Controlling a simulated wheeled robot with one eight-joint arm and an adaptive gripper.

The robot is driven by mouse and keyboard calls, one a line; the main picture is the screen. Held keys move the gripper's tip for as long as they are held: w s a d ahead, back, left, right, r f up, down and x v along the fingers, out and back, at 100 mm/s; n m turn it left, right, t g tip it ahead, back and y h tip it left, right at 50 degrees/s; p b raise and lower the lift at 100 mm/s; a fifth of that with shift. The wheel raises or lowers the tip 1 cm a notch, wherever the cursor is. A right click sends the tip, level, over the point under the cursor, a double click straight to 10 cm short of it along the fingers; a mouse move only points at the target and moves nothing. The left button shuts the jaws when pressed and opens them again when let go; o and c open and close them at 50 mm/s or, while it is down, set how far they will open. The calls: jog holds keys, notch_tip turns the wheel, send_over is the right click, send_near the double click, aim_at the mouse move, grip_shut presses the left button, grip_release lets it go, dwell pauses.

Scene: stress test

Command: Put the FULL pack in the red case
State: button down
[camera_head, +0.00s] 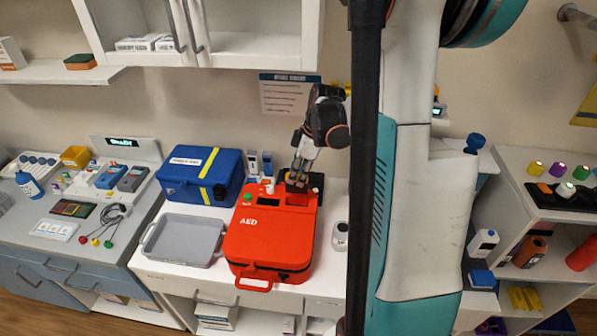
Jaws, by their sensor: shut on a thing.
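The red case (262,245), marked AED, lies on the white counter with its handle toward the front edge. My gripper (298,182) is over the case's back right part, pointing down. It is shut on a small dark pack, mostly hidden by the fingers. I cannot tell whether the pack is in the case's recess or just above it, and no FULL marking can be read. At the left, a charger (121,142) with a lit display stands behind a grey-blue pack (112,177) and a dark grey pack (133,179).
A grey tray (152,240) lies left of the case, and a blue bag (200,176) with a yellow strap stands behind the tray. Small bottles (260,163) stand near the wall. A white cabinet (255,45) hangs above.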

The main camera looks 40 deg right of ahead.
aim_at(299, 192)
jog(key=shift+f+b, duration=1.05)
jog(key=shift+f, duration=0.75)
jog(key=shift+f+b, duration=2.25)
jog(key=shift+f, duration=0.05)
dwell(0.4)
dwell(0.3)
jog(key=c, duration=1.3)
grip_release()
jog(key=shift+r, duration=0.1)
jog(key=v, duration=1.2)
